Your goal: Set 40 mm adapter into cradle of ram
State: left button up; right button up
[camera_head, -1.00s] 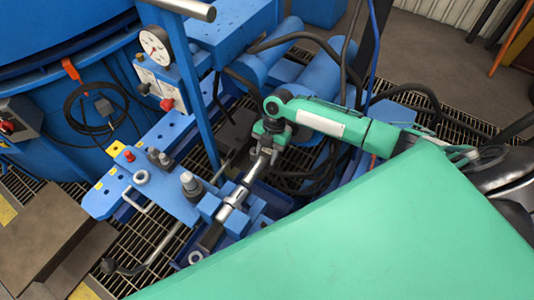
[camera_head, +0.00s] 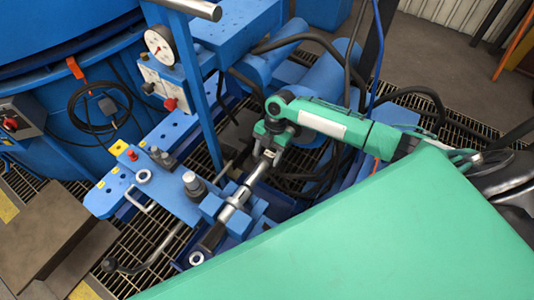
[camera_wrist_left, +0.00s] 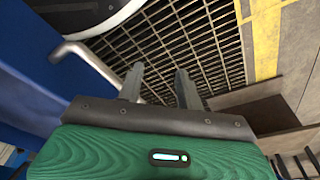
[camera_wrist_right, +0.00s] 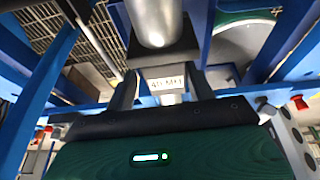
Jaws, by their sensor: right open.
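The ram's bright metal rod (camera_head: 228,212) lies in blue blocks (camera_head: 211,205) in the head view. A metal piece (camera_head: 258,170) lies in line with it, up to my right gripper (camera_head: 268,150). In the right wrist view the adapter (camera_wrist_right: 168,84), with a white label that seems to read 40 MM, sits between the spread fingers of my right gripper (camera_wrist_right: 162,92). A dark block (camera_wrist_right: 160,52) and a bright cylinder (camera_wrist_right: 152,20) are just beyond it. Whether the adapter is seated in the cradle cannot be told. My left gripper (camera_wrist_left: 158,85) is open and empty over grating.
A blue post (camera_head: 205,95) and a gauge panel (camera_head: 160,70) stand left of my right arm. Black hoses (camera_head: 310,40) hang behind. A bent metal bar (camera_wrist_left: 85,55) runs close to my left fingers. Brown blocks (camera_head: 50,230) lie at lower left.

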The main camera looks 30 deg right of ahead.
pick_arm(q)
jog(key=shift+f, duration=0.15)
pick_arm(e)
jog(key=shift+s+d+f, duration=0.25)
jog(key=shift+s+f, duration=0.45)
jog(key=shift+f, duration=0.25)
jog(key=shift+r, duration=0.2)
jog(key=shift+w+d+r, duration=0.3)
jog(key=shift+r, duration=0.35)
jog(key=shift+w+d+r, duration=0.3)
jog(key=shift+r, duration=0.3)
pick_arm(q)
jog(key=shift+w+d, duration=0.1)
pick_arm(e)
jog(key=a+v, duration=0.1)
jog(key=v, duration=1.1)
jog(key=shift+w+r, duration=0.25)
jog(key=shift+r, duration=0.05)
pick_arm(q)
jog(key=shift+f, duration=0.15)
